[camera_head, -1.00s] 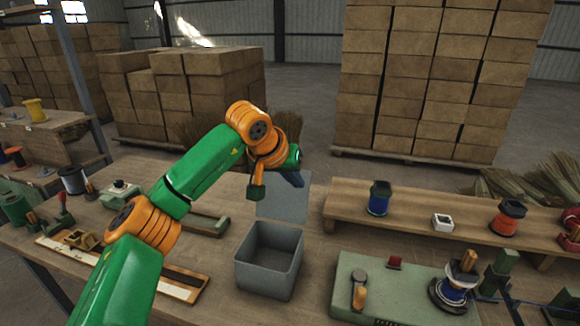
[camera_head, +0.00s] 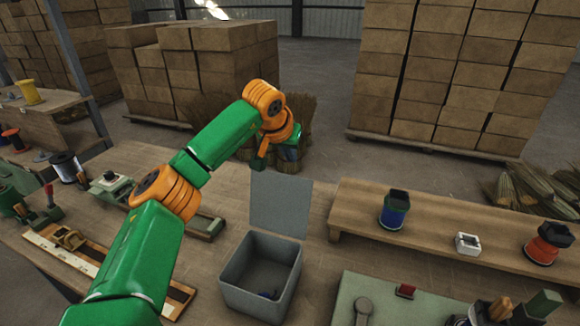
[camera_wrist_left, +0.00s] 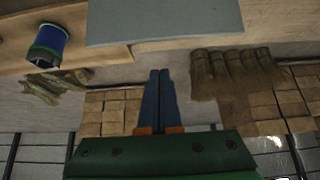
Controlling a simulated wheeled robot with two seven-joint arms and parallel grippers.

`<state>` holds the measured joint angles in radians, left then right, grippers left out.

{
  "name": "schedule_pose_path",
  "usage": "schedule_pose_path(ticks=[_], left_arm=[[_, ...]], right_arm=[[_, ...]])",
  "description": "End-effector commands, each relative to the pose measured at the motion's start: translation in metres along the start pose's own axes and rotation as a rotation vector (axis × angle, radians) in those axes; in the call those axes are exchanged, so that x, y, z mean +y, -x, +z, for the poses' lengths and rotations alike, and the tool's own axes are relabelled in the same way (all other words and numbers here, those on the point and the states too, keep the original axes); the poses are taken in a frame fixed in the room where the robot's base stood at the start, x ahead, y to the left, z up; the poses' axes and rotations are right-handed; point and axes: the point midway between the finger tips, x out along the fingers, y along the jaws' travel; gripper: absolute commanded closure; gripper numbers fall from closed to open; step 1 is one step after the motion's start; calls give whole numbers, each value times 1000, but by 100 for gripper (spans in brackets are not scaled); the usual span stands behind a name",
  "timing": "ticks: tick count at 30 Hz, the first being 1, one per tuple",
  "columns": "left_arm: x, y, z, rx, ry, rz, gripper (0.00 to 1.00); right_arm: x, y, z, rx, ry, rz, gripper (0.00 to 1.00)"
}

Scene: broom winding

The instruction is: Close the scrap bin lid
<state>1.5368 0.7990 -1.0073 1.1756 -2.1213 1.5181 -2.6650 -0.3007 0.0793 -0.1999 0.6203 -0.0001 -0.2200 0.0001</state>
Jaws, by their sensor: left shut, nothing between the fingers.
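The grey scrap bin (camera_head: 244,302) stands on the wooden workbench, its top open and a small dark blue thing inside. Its grey lid (camera_head: 281,206) stands upright at the bin's back edge. The lid also fills the top of the left wrist view (camera_wrist_left: 165,20). My left gripper (camera_head: 289,153) is just beyond and above the lid's top edge, apart from it as far as I can tell. Its blue fingers (camera_wrist_left: 160,95) are together with nothing between them. My right gripper is not in view.
A green fixture (camera_head: 388,302) stands right of the bin.

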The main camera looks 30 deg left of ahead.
Motion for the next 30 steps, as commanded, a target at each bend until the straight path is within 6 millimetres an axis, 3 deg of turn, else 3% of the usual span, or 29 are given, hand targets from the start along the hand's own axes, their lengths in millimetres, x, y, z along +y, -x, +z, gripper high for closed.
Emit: schedule_pose_path(ticks=[9, 19, 30], left_arm=[[0, -56, 0, -5, 1, -2, 100], [-1, -33, 26, -1, -2, -1, 100], [0, -30, 32, 0, 0, 0, 100]], right_arm=[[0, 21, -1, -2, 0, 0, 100], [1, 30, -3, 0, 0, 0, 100], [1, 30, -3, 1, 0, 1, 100]])
